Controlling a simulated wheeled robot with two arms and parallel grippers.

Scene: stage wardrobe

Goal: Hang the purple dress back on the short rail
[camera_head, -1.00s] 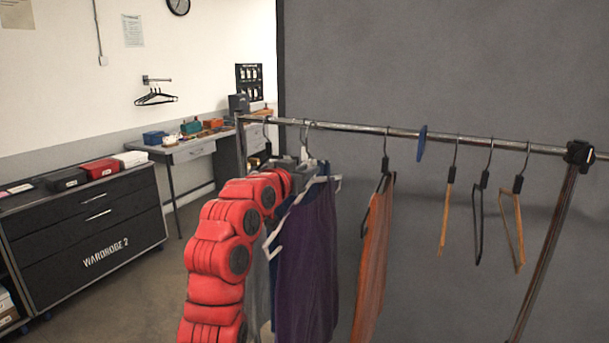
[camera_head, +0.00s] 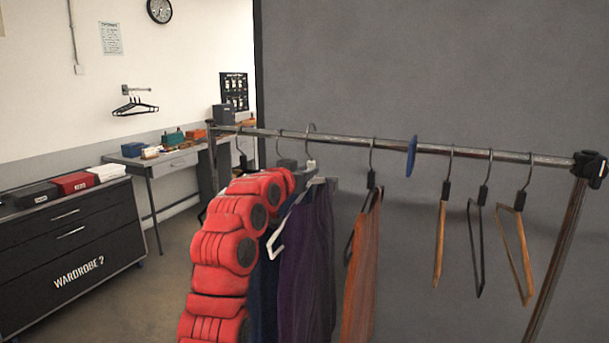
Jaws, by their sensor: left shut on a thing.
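The purple dress (camera_head: 304,250) hangs from a pale hanger (camera_head: 276,240) in front of the metal rail (camera_head: 345,140). The hanger's hook (camera_head: 311,128) shows at rail height; I cannot tell whether it bears on the rail. My left gripper (camera_head: 308,172) is shut on the dress's hanger just below the hook; its fingers are partly hidden. My red left arm covers the space left of the dress. The right gripper is not in view.
An orange garment (camera_head: 362,270) hangs to the right, then a blue disc (camera_head: 411,157) on the rail and bare hangers (camera_head: 440,240). A dark blue garment (camera_head: 263,295) hangs at left, partly hidden. A drawer cabinet (camera_head: 70,240) and a wall rail with black hangers (camera_head: 135,106) stand farther back.

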